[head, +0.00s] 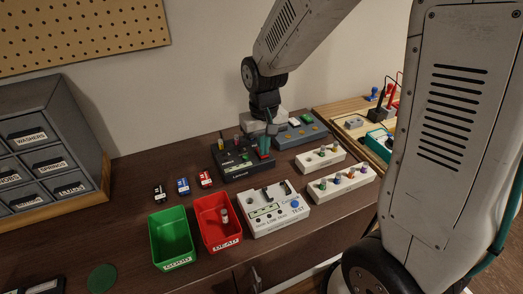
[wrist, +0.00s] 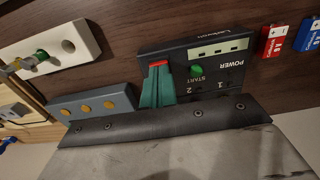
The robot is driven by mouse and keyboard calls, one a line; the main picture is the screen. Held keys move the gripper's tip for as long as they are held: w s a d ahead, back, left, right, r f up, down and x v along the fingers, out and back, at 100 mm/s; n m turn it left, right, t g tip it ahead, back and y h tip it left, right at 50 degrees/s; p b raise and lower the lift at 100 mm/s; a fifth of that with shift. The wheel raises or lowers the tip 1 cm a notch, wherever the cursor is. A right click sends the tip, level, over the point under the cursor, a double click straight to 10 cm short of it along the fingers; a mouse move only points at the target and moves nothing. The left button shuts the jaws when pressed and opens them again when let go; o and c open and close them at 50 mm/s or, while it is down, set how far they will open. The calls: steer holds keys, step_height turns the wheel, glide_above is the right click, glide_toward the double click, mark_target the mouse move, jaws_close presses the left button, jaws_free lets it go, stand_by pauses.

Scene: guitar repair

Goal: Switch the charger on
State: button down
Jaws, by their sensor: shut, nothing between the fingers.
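The charger (head: 238,171) is a dark box near the back of the bench. In the wrist view the charger (wrist: 190,48) shows the word POWER, a light panel, a green START button (wrist: 196,70) and the numbers 1 and 2. My gripper (head: 264,152) is over the charger's right part in the head view. In the wrist view my gripper (wrist: 159,68) has its teal fingers together and empty. A red patch shows at the fingertips; I cannot tell whether it is a switch or part of the fingers, or whether they touch the charger.
A blue-grey box (head: 300,133) with yellow buttons stands right of the charger. White strips (head: 346,181) with coloured knobs and a white tester (head: 275,210) stand in front. Small battery packs (head: 183,186), a green bin (head: 170,237) and a red bin (head: 216,221) are to the left.

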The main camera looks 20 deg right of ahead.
steer(key=shift+r, duration=3.5)
steer(key=s+d+r, duration=0.1)
steer(key=s+r, duration=0.2)
steer(key=s, duration=0.4)
steer(key=s+d+r, duration=0.1)
steer(key=s+r, duration=0.2)
steer(key=s, duration=0.4)
steer(key=s+d+r+t, duration=0.1)
steer(key=s+r, duration=0.2)
steer(key=s, duration=0.5)
steer(key=shift+r, duration=0.1)
